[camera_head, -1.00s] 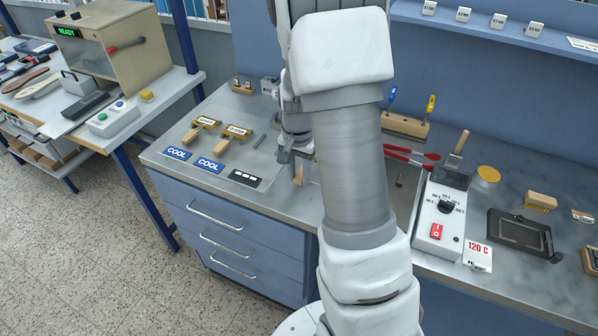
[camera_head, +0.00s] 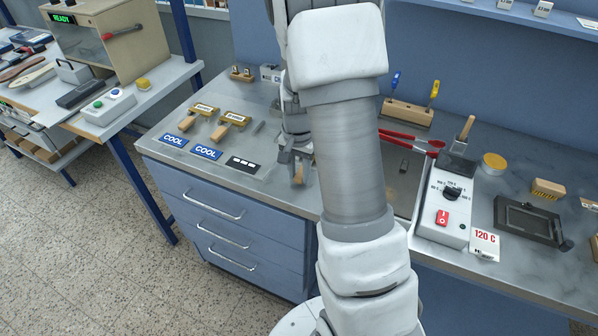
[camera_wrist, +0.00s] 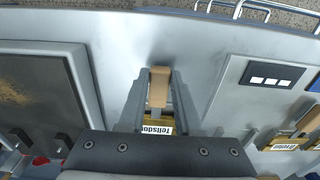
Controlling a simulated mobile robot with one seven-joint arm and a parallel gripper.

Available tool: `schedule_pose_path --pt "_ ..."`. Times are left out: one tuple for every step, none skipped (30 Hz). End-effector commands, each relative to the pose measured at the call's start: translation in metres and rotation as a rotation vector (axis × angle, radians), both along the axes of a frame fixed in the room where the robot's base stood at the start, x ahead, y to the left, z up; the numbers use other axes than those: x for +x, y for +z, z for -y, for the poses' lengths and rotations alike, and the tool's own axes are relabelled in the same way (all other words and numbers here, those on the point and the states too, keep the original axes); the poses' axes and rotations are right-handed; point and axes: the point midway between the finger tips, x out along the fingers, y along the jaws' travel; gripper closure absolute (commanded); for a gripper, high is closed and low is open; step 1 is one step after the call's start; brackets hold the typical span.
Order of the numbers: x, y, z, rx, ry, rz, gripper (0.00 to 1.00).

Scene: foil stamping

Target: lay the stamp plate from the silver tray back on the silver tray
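My gripper (camera_wrist: 158,92) has its two fingers against both sides of a wooden handle. I cannot tell whether the plate touches the counter.
Two brass stamp plates with wooden handles (camera_head: 226,127) lie left, behind blue COOL signs (camera_head: 174,140) and a black pad (camera_head: 242,166). Red tongs (camera_head: 412,138), a screwdriver block (camera_head: 407,112) and a control box (camera_head: 443,212) stand right. Bare counter (camera_wrist: 180,40) surrounds the held plate.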

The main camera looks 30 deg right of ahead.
Motion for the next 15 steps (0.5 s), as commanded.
schedule_pose_path --pt "0.0006 0.0007 0.0003 -0.001 0.0 0.002 0.59" --pt "0.0005 0.0007 0.0002 -0.001 0.0 0.002 0.54" --pt "0.0005 0.0006 0.0003 0.0 0.0 0.001 0.46" --pt "0.0004 0.0006 0.0002 0.0 0.0 0.001 0.41" --pt "0.0004 0.0005 0.0002 0.0 0.0 0.001 0.36" --pt "0.0003 0.0005 0.0002 0.0 0.0 0.001 0.33" --pt "0.0003 0.0004 0.0002 -0.001 0.0 0.001 0.33" --pt "0.0002 0.0004 0.0001 -0.001 0.0 0.001 0.33" --pt "0.0002 0.0003 0.0001 0.0 0.0 0.0 0.33" --pt "0.0001 0.0003 0.0 0.0 0.0 0.0 0.33" --pt "0.0001 0.0003 0.0001 0.0 0.0 0.0 0.33" --pt "-0.0006 -0.0005 -0.0003 0.001 0.0 -0.002 0.33" --pt "-0.0006 -0.0004 -0.0003 0.001 0.0 -0.002 0.33" --pt "-0.0005 0.0 -0.0002 0.001 0.0 -0.002 0.33" --pt "-0.0003 0.0015 -0.0002 0.0 0.0 -0.001 0.33"
